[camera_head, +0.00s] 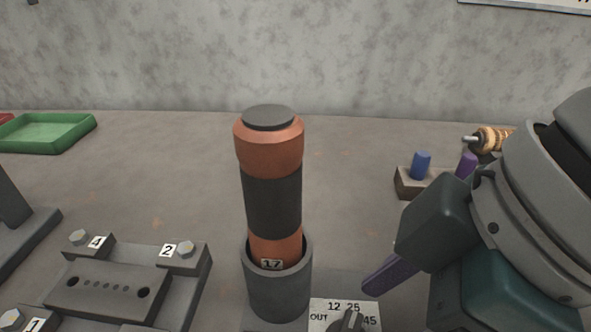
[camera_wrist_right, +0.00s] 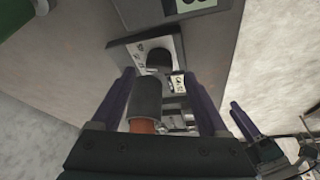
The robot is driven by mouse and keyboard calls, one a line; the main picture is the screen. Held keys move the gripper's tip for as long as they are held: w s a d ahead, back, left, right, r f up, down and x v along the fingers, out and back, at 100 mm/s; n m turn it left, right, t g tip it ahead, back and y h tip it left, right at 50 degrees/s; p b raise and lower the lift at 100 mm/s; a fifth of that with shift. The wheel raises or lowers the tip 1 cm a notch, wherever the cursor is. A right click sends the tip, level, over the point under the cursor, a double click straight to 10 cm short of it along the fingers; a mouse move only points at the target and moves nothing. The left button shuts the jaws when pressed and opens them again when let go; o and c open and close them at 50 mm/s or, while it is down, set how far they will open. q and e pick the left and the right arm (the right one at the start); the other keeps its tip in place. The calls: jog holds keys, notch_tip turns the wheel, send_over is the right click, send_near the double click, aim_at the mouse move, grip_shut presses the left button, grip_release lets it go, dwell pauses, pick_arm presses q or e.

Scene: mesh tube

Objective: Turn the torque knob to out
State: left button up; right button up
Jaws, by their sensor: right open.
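The dark torque knob (camera_head: 348,322) sits on a pale dial plate (camera_head: 318,314) at the bottom edge of the head view, partly cut off. The plate reads OUT, 12, 25 and 45; I cannot tell the pointer's setting. My right gripper (camera_head: 385,275) is above and right of the dial, apart from the knob. One purple finger shows clearly there. In the right wrist view the right gripper (camera_wrist_right: 158,75) has both fingers spread wide, with no object clamped between them. My left gripper is not in the head view.
An orange and black tube (camera_head: 273,200) stands upright in a grey holder (camera_head: 278,292) just left of the dial. A bolted block (camera_head: 110,290) is at left, a green tray (camera_head: 48,132) far left. A small block (camera_head: 408,184) with a blue peg (camera_head: 421,165) is behind the right hand.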

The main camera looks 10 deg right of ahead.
jog(key=shift+x, duration=1.15)
jog(key=shift+c, duration=0.2)
jog(key=shift+w, duration=0.1)
grip_shut()
